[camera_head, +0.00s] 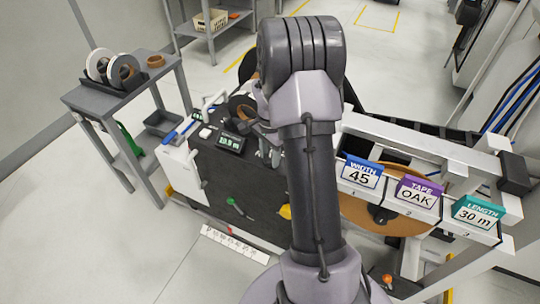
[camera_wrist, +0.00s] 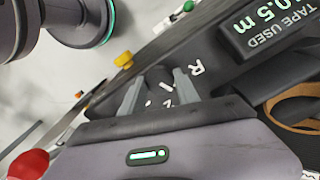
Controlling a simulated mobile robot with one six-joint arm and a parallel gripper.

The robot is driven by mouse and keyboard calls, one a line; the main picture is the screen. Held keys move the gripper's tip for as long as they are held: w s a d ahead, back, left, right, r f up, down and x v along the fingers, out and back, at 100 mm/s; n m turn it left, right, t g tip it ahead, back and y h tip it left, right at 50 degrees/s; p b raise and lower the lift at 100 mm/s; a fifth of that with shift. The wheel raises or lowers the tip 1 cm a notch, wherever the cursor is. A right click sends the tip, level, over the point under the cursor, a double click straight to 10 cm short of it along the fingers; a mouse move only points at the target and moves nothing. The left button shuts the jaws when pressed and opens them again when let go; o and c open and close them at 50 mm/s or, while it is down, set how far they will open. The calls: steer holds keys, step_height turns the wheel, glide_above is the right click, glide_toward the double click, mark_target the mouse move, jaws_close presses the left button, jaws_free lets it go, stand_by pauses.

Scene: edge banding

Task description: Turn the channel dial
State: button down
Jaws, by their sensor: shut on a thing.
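The channel dial (camera_wrist: 157,82) is a dark knob on the machine's dark panel, seen in the wrist view between my fingers. White marks, including an R, stand on the panel around it; the other marks are partly covered. My gripper (camera_wrist: 159,77) has one grey finger on each side of the dial and is shut on it. In the head view my gripper (camera_head: 268,153) is at the dark panel (camera_head: 235,180), partly behind my arm, and the dial cannot be made out there.
A yellow knob (camera_wrist: 124,60) is left of my fingers. Cards for width (camera_head: 361,172), tape (camera_head: 418,192) and length (camera_head: 478,213) stand on the right.

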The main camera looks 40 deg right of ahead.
mark_target(270, 158)
steer(key=c, duration=0.9)
jaws_free()
step_height(270, 158, up, 17)
steer(key=p, duration=0.6)
steer(key=shift+r+p, duration=0.2)
steer(key=shift+p, duration=0.2)
